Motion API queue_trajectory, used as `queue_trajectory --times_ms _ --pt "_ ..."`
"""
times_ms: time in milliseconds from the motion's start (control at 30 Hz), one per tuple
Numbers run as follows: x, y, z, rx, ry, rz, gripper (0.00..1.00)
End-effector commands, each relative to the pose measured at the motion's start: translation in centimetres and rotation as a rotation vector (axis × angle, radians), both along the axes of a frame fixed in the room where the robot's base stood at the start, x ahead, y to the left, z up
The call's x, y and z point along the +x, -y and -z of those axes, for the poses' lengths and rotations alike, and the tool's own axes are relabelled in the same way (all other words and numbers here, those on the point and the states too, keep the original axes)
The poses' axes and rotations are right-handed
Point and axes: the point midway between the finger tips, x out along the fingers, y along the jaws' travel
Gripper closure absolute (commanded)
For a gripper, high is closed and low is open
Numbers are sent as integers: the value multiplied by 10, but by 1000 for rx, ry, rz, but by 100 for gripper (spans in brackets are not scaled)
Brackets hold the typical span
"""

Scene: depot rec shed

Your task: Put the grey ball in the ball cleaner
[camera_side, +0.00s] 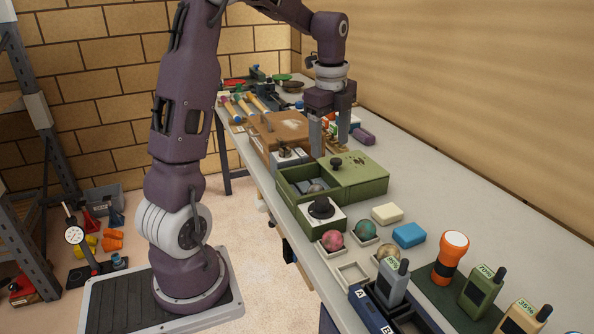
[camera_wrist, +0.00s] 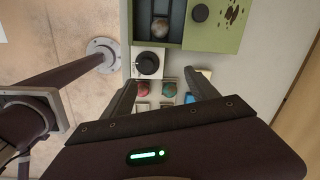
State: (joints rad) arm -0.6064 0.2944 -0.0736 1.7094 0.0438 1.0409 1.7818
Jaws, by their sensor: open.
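The ball cleaner is a green box (camera_side: 362,178) on the bench, with a black knob on its lid and a black dial on a white panel at its near end. Its compartment is open, and the grey ball (camera_side: 316,189) lies inside. In the wrist view, the grey ball (camera_wrist: 160,28) shows in the dark compartment of the green cleaner (camera_wrist: 222,28). My gripper (camera_side: 330,150) is open and empty, with its fingers above the cleaner's far part. In the wrist view, the spread fingers of my gripper (camera_wrist: 163,92) have nothing between them.
A pink ball (camera_side: 332,240), a green ball (camera_side: 365,230) and a tan ball (camera_side: 387,252) sit in small holders near the cleaner. One holder (camera_side: 353,274) is empty. A blue block (camera_side: 409,235), cream block (camera_side: 387,213), orange torch (camera_side: 451,258) and several radios stand nearby.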

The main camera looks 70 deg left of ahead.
Motion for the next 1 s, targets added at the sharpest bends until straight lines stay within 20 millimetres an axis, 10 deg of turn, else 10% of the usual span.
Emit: queue_trajectory --times_ms 133,300,500,1000 --pt "-59 109 -53 -25 190 -427 32" --pt "-150 185 -57 -233 366 -923 32" --pt "-196 207 -40 -404 399 -1191 32" --pt "-197 207 -39 -411 398 -1211 32"
